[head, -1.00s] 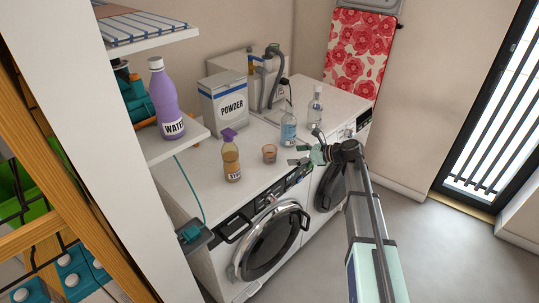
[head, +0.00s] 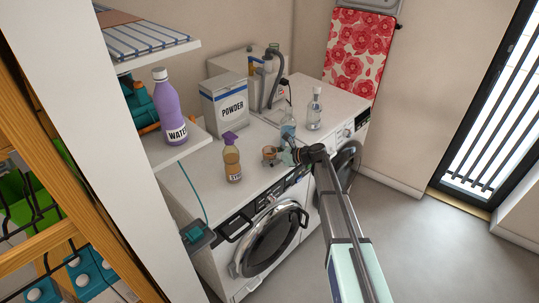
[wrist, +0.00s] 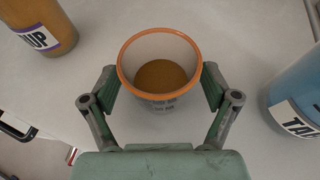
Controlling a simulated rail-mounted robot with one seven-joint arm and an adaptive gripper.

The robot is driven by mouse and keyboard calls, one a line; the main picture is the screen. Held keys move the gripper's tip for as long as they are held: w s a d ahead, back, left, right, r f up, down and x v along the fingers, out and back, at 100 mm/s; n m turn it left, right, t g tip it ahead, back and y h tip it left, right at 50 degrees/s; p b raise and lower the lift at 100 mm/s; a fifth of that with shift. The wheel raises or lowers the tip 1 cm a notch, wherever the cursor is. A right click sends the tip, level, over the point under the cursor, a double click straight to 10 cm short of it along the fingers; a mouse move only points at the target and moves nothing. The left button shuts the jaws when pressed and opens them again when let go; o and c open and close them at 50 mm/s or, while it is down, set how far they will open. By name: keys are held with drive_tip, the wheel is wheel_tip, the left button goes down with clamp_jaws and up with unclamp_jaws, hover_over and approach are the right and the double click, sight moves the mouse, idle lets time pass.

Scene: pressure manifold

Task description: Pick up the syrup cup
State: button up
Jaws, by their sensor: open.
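The syrup cup (wrist: 160,72) is a small round cup with an orange rim, a pale inside and brown liquid at the bottom. It stands upright on the white machine top, and in the head view the cup (head: 268,153) is partly covered by my gripper (head: 280,157). In the wrist view my gripper (wrist: 160,95) is open, with one finger on each side of the cup. Whether the fingers touch its wall I cannot tell.
A syrup bottle (head: 232,160) with a purple cap stands left of the cup. A blue-liquid bottle (head: 288,127) stands close on the right, and a clear bottle (head: 314,110) farther right. A powder box (head: 225,103) stands behind. The water bottle (head: 169,108) is on a shelf.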

drive_tip(key=shift+w+a+f, duration=0.1)
drive_tip(key=shift+a, duration=0.1)
drive_tip(key=c, duration=1.3)
drive_tip(key=shift+r, duration=0.25)
